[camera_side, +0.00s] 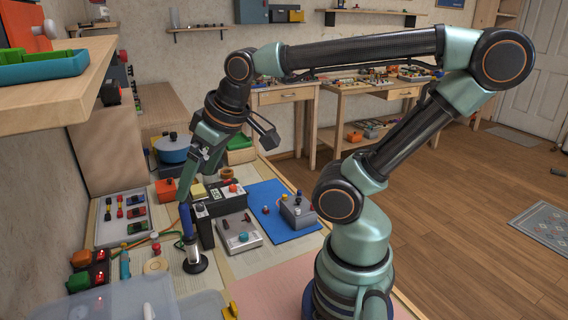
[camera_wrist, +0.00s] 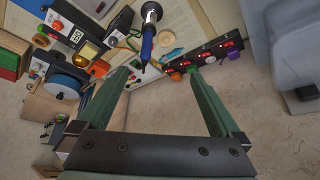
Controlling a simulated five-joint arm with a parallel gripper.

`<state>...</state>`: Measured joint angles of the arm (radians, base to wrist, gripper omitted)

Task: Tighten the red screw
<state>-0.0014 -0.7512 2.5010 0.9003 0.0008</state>
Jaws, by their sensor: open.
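My gripper (camera_side: 197,176) is open and empty, pointing down over the left part of the bench. In the wrist view its two green fingers (camera_wrist: 158,73) stand wide apart. A blue-handled tool (camera_side: 186,221), which looks like a screwdriver, stands upright in a dark round holder (camera_side: 194,265). The handle's top is close below my fingertips; in the wrist view the blue handle (camera_wrist: 147,45) shows nearer the left finger. I cannot tell whether they touch. Several red knobs and lights are in view, but none can be made out surely as the red screw.
A black box with a display (camera_side: 222,200) stands close right of the tool. A strip with red lights (camera_wrist: 205,52) and a clear bin (camera_side: 130,300) are near it. A blue pot (camera_side: 173,150) is behind. A wooden shelf (camera_side: 60,95) juts out at upper left.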

